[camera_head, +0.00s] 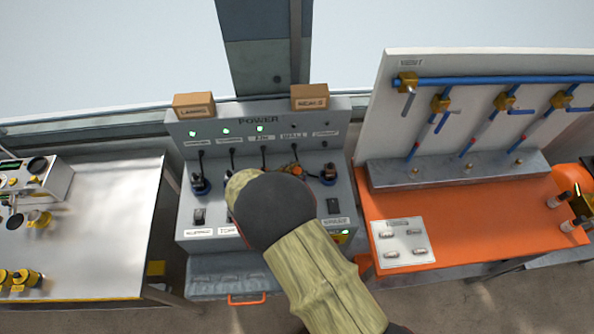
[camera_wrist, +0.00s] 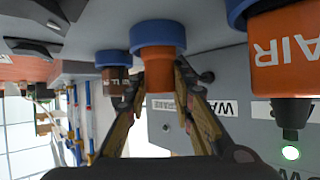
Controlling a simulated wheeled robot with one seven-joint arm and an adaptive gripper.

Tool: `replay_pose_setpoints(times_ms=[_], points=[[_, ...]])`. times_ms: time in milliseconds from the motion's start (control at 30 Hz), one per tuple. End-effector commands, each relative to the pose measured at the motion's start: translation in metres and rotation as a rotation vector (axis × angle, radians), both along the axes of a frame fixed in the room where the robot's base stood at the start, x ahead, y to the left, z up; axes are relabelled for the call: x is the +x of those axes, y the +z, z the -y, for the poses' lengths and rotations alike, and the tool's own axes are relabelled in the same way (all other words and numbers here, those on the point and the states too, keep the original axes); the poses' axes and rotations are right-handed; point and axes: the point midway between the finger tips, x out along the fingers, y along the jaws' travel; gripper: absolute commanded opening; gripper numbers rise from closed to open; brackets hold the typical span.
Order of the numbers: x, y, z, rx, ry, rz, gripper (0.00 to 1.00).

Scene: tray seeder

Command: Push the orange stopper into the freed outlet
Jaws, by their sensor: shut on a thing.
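The orange stopper (camera_wrist: 159,78) is a plain orange cylinder in the middle of the wrist view. My gripper (camera_wrist: 160,63) is shut on it, one finger on each side. The stopper's far end lies against the blue ring of an outlet (camera_wrist: 157,34) and lines up with it. How deep it sits inside the ring cannot be told. In the head view my wrist covers most of this spot; an orange patch (camera_head: 296,169) shows beside it, and the outlet below is hidden.
An orange AIR plug (camera_wrist: 283,52) sits in the outlet on one side, a dark plug (camera_wrist: 115,80) in another opposite. The power panel (camera_head: 262,112) has three lit green lamps. Boxes (camera_head: 194,105) stand on top. A metal table (camera_head: 100,220) and an orange bench (camera_head: 480,225) flank it.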

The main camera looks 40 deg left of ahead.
Motion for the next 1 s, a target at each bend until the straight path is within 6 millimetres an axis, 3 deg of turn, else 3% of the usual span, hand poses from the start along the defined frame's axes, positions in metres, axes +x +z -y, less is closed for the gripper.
replay_pose_setpoints(times_ms=[100, 133, 467, 800, 1000], points=[[0.000, -0.002, 0.000, 0.000, 0.000, 0.000, 0.00], [0.000, -0.001, 0.000, 0.000, 0.000, 0.000, 0.26], [0.000, -0.001, 0.000, 0.000, 0.000, 0.000, 0.45], [0.000, 0.001, 0.000, 0.000, 0.000, 0.000, 0.46], [0.000, 0.025, -0.001, 0.004, -0.001, 0.001, 0.46]])
